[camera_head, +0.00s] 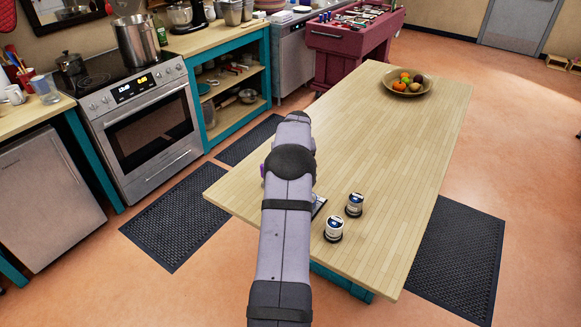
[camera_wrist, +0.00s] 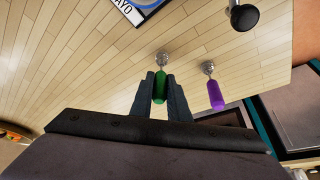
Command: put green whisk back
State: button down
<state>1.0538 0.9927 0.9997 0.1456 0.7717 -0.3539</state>
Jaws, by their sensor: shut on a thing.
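In the wrist view, my gripper (camera_wrist: 161,77) is shut on the green handle of the green whisk (camera_wrist: 160,96). The whisk's metal end (camera_wrist: 162,61) points away from the jaws, over the wooden table. I cannot tell whether it touches the table. A second whisk with a purple handle (camera_wrist: 215,95) is to the right of the jaws, apart from them. In the head view my arm covers the gripper and the green whisk. A small purple bit (camera_head: 262,170) shows at the arm's left edge.
The wooden table (camera_head: 400,140) holds two white-labelled jars (camera_head: 334,228) (camera_head: 355,204) right of my arm. A dark-edged flat item with lettering (camera_wrist: 140,8) lies near the jaws. A fruit bowl (camera_head: 407,89) stands at the far end. The table's middle is clear.

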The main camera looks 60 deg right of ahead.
jog(key=shift+f, duration=0.3)
jog(key=shift+f, duration=0.1)
jog(key=shift+f, duration=0.15)
jog(key=c, duration=1.7)
grip_release()
jog(key=shift+r, duration=0.3)
jog(key=b+v, duration=0.3)
jog(key=v, duration=0.9)
jog(key=shift+b, duration=0.35)
